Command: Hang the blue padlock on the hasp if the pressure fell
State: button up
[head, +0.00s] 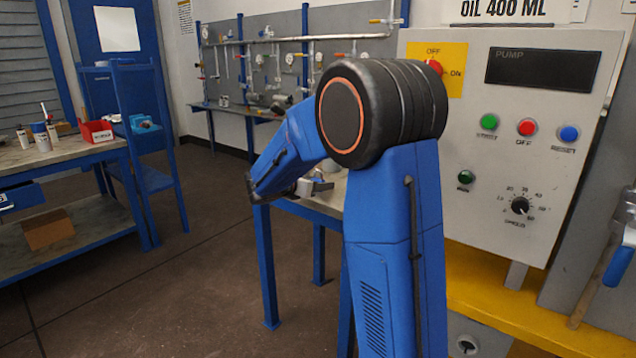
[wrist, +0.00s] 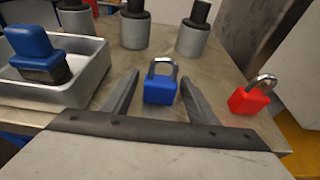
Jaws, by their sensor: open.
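The blue padlock (wrist: 160,88) stands upright on the table top in the wrist view, its silver shackle up and apparently closed. My gripper (wrist: 161,79) is open, with one finger on each side of the blue padlock; I cannot tell whether either finger touches it. A red padlock (wrist: 249,97) stands to the right, outside the fingers. In the head view my arm hides most of the table top and the blue padlock. I cannot make out a hasp. Small gauges show on the far pipe panel (head: 285,65), but no pressure can be read.
A grey metal tray (wrist: 92,87) holding a blue-topped block (wrist: 38,52) is left of my gripper. Several grey cylinders with dark tops, one here (wrist: 134,32), stand behind. A pump control panel (head: 545,200) is at right in the head view. The floor (head: 200,270) at left is clear.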

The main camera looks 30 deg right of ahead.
jog(key=c, duration=1)
jog(key=shift+r, duration=3)
